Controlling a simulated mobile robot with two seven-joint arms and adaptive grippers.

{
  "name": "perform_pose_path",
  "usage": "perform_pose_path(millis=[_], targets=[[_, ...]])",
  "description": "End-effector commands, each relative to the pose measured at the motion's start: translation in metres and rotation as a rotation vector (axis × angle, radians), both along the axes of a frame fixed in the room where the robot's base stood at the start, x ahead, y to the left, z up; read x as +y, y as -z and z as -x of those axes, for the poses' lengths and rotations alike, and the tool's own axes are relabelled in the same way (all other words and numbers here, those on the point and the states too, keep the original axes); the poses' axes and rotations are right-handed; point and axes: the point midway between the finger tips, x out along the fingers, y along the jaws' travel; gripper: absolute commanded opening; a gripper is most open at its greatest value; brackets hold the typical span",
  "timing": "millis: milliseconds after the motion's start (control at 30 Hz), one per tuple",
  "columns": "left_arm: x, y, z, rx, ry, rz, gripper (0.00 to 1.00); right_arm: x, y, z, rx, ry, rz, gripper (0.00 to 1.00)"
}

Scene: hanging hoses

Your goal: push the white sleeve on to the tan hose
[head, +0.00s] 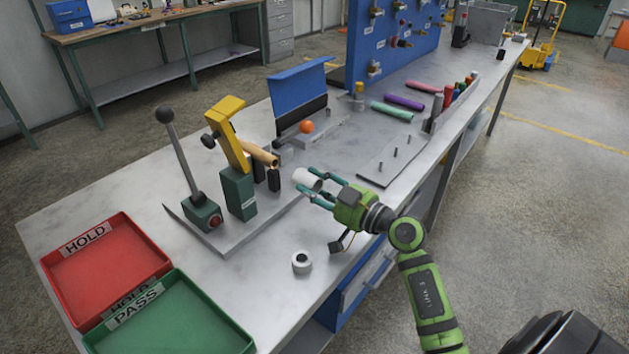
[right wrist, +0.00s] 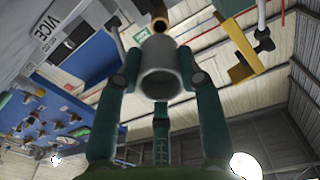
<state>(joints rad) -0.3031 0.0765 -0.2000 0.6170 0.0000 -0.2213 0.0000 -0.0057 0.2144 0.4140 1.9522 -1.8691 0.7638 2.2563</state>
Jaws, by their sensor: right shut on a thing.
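The white sleeve (head: 305,177) is a short, open tube. My right gripper (head: 312,181) is shut on it and holds it above the bench, right of the clamp stand. The tan hose (head: 262,154) is held in the green and yellow clamp stand (head: 238,190), its free end pointing toward the sleeve. The sleeve and hose look apart, with a small gap. My left gripper is not in view.
A lever (head: 178,150) stands left of the clamp. Red (head: 105,265) and green (head: 170,320) trays are at the left front. An orange ball (head: 306,127) and a blue panel (head: 298,88) stand behind.

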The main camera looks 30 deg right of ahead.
Motion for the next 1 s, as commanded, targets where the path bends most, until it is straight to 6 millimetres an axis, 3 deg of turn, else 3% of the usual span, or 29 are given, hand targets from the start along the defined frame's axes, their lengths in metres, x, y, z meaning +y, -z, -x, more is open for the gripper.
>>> perform_pose_path(millis=[133,500,1000], targets=[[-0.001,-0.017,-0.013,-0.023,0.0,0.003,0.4,0.004,-0.005,-0.013,-0.001,0.001,-0.004,0.06],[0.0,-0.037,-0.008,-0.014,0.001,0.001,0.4,0.015,-0.003,-0.046,-0.002,0.001,-0.002,0.06],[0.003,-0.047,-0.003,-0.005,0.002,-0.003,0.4,0.019,-0.002,-0.057,0.0,0.0,0.0,0.06]])
